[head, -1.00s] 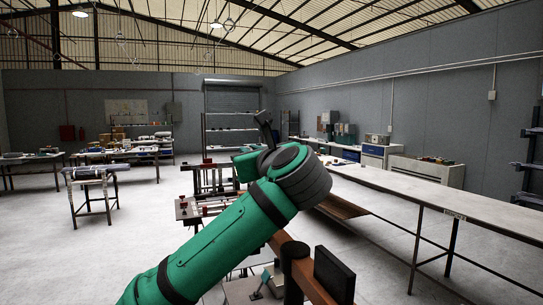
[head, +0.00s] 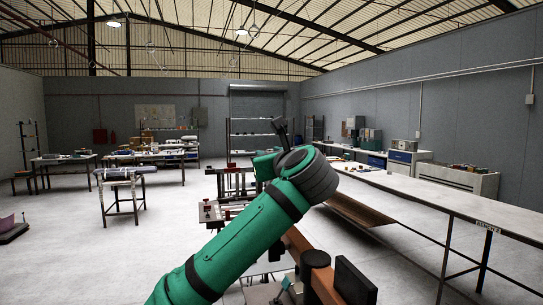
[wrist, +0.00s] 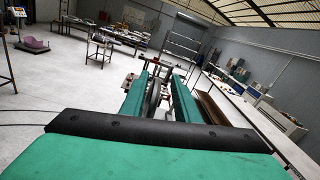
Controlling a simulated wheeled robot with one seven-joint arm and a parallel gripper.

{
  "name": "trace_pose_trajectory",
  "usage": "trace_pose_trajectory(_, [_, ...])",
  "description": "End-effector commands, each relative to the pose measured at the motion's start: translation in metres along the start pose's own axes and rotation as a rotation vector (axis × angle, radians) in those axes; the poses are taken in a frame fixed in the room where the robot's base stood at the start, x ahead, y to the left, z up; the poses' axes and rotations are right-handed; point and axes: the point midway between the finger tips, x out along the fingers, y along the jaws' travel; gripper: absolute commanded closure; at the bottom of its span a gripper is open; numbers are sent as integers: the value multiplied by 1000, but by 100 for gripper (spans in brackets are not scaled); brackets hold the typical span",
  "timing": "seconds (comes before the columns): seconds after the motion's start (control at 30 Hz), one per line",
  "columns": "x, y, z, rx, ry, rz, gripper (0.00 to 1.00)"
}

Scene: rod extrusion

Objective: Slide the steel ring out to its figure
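My gripper (wrist: 160,80) shows in the wrist view as two green fingers pointing away from the camera with a gap between them. A dark and grey shape shows in that gap; I cannot tell whether it lies between the fingers or far behind them. In the head view my green arm covers the middle, and the fingers are mostly hidden behind its dark wrist joint. I cannot make out the steel ring or its figure in either view. A low stand with small red parts (head: 211,211) is partly hidden behind my arm.
A long bench (head: 450,199) runs along the right. A small table bearing a grey roll (head: 123,173) stands on the left, with worktables (head: 150,156) behind it. A shelf rack (head: 255,135) is at the back. A pinkish object (head: 8,222) lies at the far left. Open floor lies left of my arm.

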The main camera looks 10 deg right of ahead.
Motion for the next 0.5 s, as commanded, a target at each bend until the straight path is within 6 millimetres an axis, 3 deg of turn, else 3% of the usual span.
trace_pose_trajectory(0.3, [-3,5,1,0,1,8,72])
trace_pose_trajectory(0.5, [-29,6,1,1,-2,7,72])
